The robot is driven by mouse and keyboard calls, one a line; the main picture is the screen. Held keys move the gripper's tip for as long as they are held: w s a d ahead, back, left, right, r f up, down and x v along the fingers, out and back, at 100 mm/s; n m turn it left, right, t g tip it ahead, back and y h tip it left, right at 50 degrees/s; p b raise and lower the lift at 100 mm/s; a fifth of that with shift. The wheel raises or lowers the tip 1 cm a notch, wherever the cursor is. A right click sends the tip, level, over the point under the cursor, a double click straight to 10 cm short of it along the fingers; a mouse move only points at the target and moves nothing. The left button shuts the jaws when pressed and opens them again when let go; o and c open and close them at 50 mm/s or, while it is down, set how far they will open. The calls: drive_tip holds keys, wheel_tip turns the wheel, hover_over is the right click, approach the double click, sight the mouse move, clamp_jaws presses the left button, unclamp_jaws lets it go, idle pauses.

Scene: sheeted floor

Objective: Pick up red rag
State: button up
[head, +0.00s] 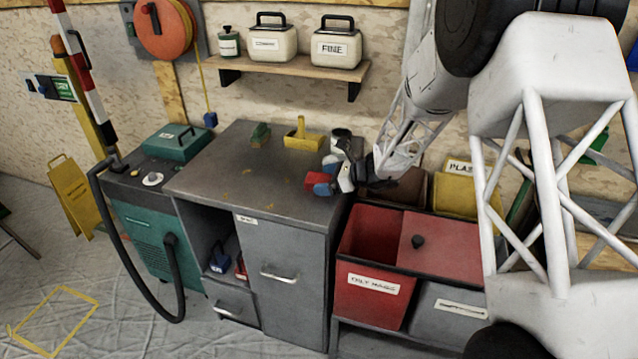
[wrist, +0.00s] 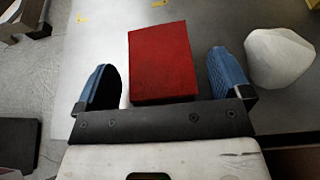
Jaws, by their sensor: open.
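The red rag (wrist: 162,60) is a folded, block-like red piece on the grey cabinet top. In the wrist view it lies between the two blue fingers of my gripper (wrist: 163,78), with a gap visible on each side. My gripper is open, and its dark palm bar is close to the rag's near edge. In the head view the red rag (head: 313,181) shows near the front right edge of the cabinet top, partly hidden by my gripper (head: 326,175).
A white rounded object (wrist: 280,58) sits just right of the right finger. On the cabinet top (head: 225,165) stand a yellow tool (head: 303,138), a green brush-like item (head: 260,134) and a dark tin (head: 341,138). A red bin (head: 370,292) stands right of the cabinet.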

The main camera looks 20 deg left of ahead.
sight(323, 179)
drive_tip(key=shift+a+f, duration=0.15)
drive_tip(key=shift+a, duration=0.25)
drive_tip(key=c, duration=1)
drive_tip(key=shift+r, duration=0.85)
wheel_tip(323, 179, up, 2)
drive_tip(key=shift+r, duration=0.1)
drive_tip(key=s+d, duration=0.2)
drive_tip(key=s, duration=0.2)
drive_tip(key=s+d, duration=0.3)
drive_tip(key=s, duration=0.2)
drive_tip(key=s+d+r, duration=0.1)
drive_tip(key=s+d, duration=0.2)
drive_tip(key=s, duration=0.2)
